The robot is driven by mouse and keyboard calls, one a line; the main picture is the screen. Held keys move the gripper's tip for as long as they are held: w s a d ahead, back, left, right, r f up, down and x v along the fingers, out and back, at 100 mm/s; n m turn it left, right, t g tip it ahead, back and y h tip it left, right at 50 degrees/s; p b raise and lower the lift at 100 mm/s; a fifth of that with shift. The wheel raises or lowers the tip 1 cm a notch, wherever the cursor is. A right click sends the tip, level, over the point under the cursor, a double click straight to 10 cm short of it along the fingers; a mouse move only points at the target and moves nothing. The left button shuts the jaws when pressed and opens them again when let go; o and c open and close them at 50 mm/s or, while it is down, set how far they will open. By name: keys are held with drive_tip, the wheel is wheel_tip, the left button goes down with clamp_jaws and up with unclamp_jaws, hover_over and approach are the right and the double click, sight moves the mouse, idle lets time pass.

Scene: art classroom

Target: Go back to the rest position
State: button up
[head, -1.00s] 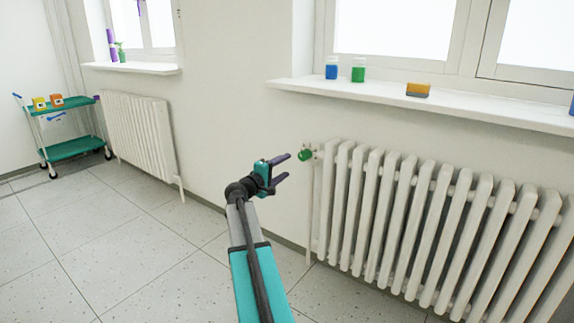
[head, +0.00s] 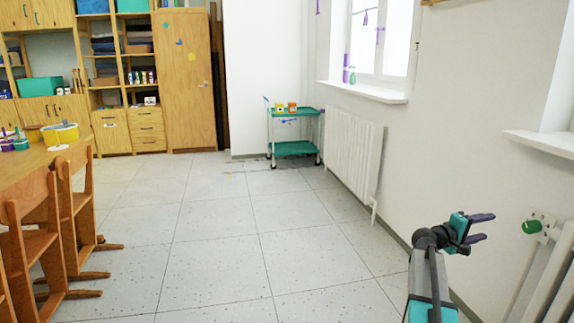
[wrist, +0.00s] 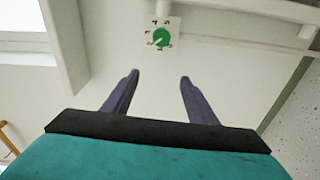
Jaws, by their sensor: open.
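My gripper (head: 484,228) is at the lower right of the head view, in front of the wall and left of the near radiator. Its two purple fingers are apart with nothing between them. In the wrist view the fingers (wrist: 158,85) also stand spread and empty. A green radiator knob (head: 531,227) on a pale plate is a little to the right of the fingertips in the head view. In the wrist view the knob (wrist: 161,39) is ahead of the fingertips, with a gap between, and marks surround it.
The near radiator (head: 556,285) is at the right edge. A far radiator (head: 352,152) and a green trolley (head: 294,148) stand along the wall. Wooden chairs (head: 78,190) and a table (head: 30,160) are at left. The tiled floor (head: 215,230) between is clear.

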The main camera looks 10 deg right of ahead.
drive_tip(key=w+a+f+n+t+y+p, duration=0.1)
drive_tip(key=w+a+f+y+p, duration=0.1)
drive_tip(key=a+f+p, duration=0.45)
drive_tip(key=w+a+f+n+t+y+p, duration=0.1)
drive_tip(key=w+a+f+n+p, duration=0.2)
drive_tip(key=a, duration=0.6)
drive_tip(key=w+a+f+y+p, duration=0.1)
drive_tip(key=a+f+y+p, duration=0.1)
drive_tip(key=a+f+p, duration=0.5)
drive_tip(key=s+a+f+g+y+p, duration=0.25)
drive_tip(key=s+a+f+p, duration=0.25)
drive_tip(key=s+a, duration=0.45)
drive_tip(key=s+a+f+g+y+p, duration=0.1)
drive_tip(key=s+a+f+y+p, duration=0.35)
drive_tip(key=a, duration=0.85)
drive_tip(key=s+a+f+m+g+y+p, duration=0.1)
drive_tip(key=s+a+m+g+y+p, duration=0.1)
drive_tip(key=s+a, duration=0.7)
drive_tip(key=s+a+f+m+g+y+p, duration=0.1)
drive_tip(key=s+a+m+g+y, duration=0.1)
drive_tip(key=s+a, duration=0.7)
drive_tip(key=s+g+y, duration=0.1)
drive_tip(key=s, duration=0.4)
drive_tip(key=shift+s+a+y+p, duration=0.2)
drive_tip(key=shift+a+y+p, duration=0.1)
drive_tip(key=shift+p, duration=0.1)
drive_tip(key=shift+c, duration=0.5)
